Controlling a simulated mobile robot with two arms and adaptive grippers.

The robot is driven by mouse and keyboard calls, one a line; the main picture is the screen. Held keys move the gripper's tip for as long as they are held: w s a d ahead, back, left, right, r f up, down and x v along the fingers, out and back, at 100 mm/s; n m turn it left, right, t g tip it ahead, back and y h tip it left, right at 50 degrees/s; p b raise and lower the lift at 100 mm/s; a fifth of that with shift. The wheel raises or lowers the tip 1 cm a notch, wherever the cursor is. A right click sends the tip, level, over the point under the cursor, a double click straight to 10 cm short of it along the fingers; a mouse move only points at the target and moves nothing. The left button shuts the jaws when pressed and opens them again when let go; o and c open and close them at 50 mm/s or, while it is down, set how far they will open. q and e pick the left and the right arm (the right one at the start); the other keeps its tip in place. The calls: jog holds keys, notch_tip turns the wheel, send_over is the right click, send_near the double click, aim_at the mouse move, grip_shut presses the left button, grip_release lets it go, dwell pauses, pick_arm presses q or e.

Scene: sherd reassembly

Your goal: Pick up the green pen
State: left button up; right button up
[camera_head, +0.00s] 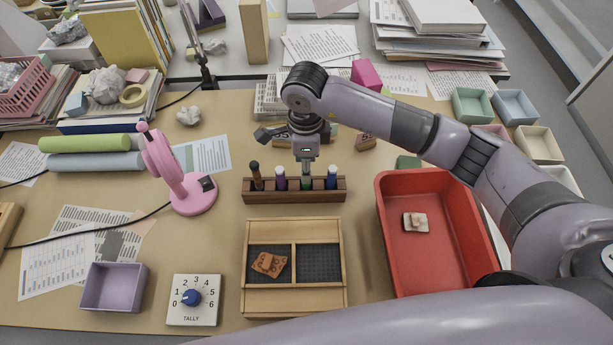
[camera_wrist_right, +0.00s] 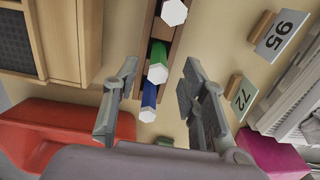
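The green pen (camera_head: 307,184) stands upright in a brown wooden rack (camera_head: 258,197), between a purple pen (camera_head: 280,179) and a blue pen (camera_head: 331,178). In the head view, my right gripper (camera_head: 306,172) is directly above the green pen and hides its upper part. In the right wrist view, the green pen (camera_wrist_right: 157,62) shows its white end between the two spread fingers of my right gripper (camera_wrist_right: 160,75). The gripper is open and holds nothing; contact with the pen cannot be told. My left gripper is not in view.
A brown pen (camera_head: 257,176) stands at the rack's left end. Numbered blocks (camera_wrist_right: 241,93) are near the right finger.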

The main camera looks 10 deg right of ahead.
jog(key=shift+s+a+f, duration=0.1)
jog(key=shift+f, duration=0.4)
notch_tip(320, 180, down, 4)
jog(key=shift+a+r+p, duration=0.1)
jog(key=shift+r+p, duration=0.1)
jog(key=shift+p, duration=0.7)
jog(key=shift+f, duration=0.55)
jog(key=shift+c, duration=0.6)
grip_shut()
